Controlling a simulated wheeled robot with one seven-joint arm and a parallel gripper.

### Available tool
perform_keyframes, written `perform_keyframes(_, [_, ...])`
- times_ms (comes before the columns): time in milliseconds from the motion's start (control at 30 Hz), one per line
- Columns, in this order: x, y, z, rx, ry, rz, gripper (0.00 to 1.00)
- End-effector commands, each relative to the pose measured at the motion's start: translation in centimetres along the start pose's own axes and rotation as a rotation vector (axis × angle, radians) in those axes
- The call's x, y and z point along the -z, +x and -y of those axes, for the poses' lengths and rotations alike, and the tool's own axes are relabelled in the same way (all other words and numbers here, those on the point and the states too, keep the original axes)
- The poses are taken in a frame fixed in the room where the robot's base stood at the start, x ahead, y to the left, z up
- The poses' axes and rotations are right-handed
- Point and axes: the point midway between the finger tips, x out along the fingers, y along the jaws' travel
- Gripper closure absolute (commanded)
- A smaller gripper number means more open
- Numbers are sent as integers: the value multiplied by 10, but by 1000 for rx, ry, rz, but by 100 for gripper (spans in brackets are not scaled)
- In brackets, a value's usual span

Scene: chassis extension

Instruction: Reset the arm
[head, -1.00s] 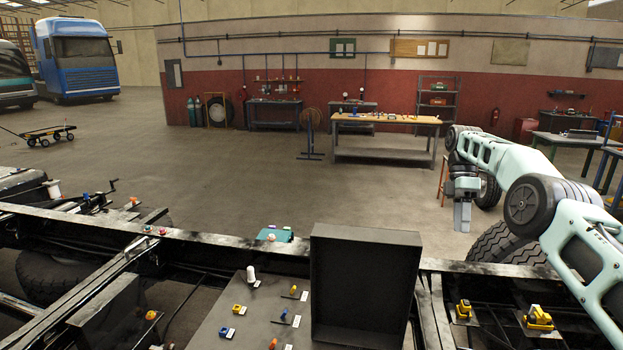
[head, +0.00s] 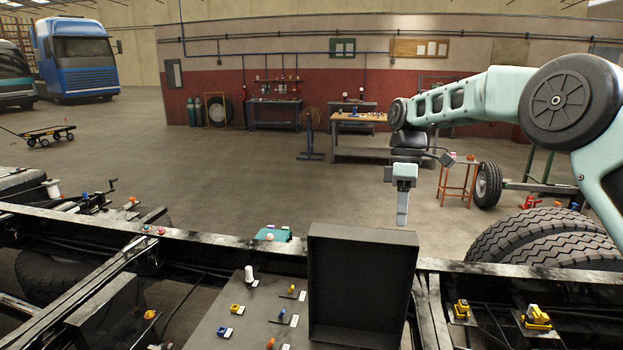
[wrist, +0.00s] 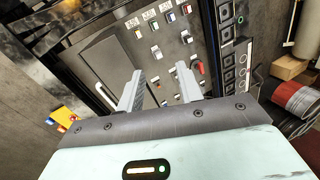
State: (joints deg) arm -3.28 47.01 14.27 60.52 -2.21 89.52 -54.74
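My arm reaches in from the right in the head view, and my gripper (head: 402,208) hangs from it with its fingers pointing down. It is in the air just above and behind the open black box (head: 365,285) in that picture. In the wrist view my gripper (wrist: 160,82) has its two grey fingers apart with nothing between them. Beyond the fingers is a dark panel (wrist: 180,55) with several coloured parts and pale labels.
A dark truck chassis rail (head: 200,242) crosses the foreground. A grey board (head: 245,315) with small coloured parts lies left of the black box. Large tyres (head: 540,237) and a small orange stand (head: 458,180) are at the right. The floor (head: 240,180) at centre left is clear.

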Motion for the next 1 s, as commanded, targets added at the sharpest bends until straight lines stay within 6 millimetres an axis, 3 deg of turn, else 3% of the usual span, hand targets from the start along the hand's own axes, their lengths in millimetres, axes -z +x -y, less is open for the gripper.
perform_keyframes(33, [12, 0, 27, -18, 12, -2, 64])
perform_keyframes(233, [37, 20, 126, -78, 119, -31, 64])
perform_keyframes(367, [34, 43, 192, -117, 197, -54, 64])
perform_keyframes(500, [15, 74, 256, -159, 289, -82, 64])
perform_keyframes(700, [-23, 113, 314, -206, 401, -122, 64])
perform_keyframes(1000, [-79, 158, 360, -257, 525, -171, 64])
